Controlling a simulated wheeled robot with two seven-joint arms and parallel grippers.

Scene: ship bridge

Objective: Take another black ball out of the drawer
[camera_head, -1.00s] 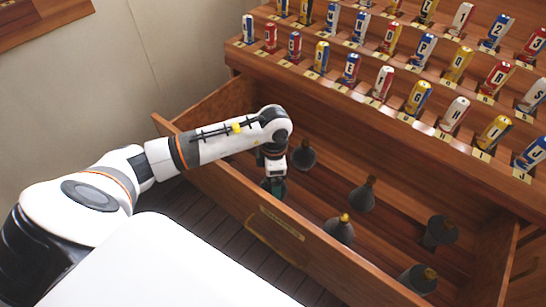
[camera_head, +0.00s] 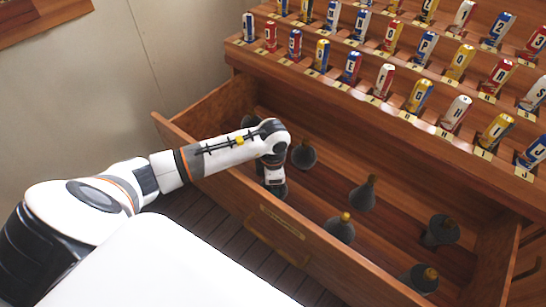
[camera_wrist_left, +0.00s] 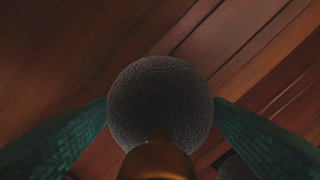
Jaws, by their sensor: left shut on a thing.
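The open wooden drawer (camera_head: 330,258) holds several dark grey-black balls with brass-coloured tops, standing apart from each other. They include one ball (camera_head: 303,155) just right of my left gripper, one (camera_head: 340,228) nearer the front, and one (camera_head: 363,194) in the middle. My left gripper (camera_head: 277,190) is low inside the drawer, pointing down near the front wall. In the left wrist view its green fingers (camera_wrist_left: 160,115) are shut on a black ball (camera_wrist_left: 160,88), whose brass top faces the camera. In the head view this ball is mostly hidden. My right gripper is not in view.
Other balls stand at the drawer's right (camera_head: 441,231), front right (camera_head: 420,278) and back left (camera_head: 250,122). Above the drawer, stepped wooden shelves (camera_head: 330,85) hold rolled flags with letters and numbers. The drawer's front wall rises beside my forearm.

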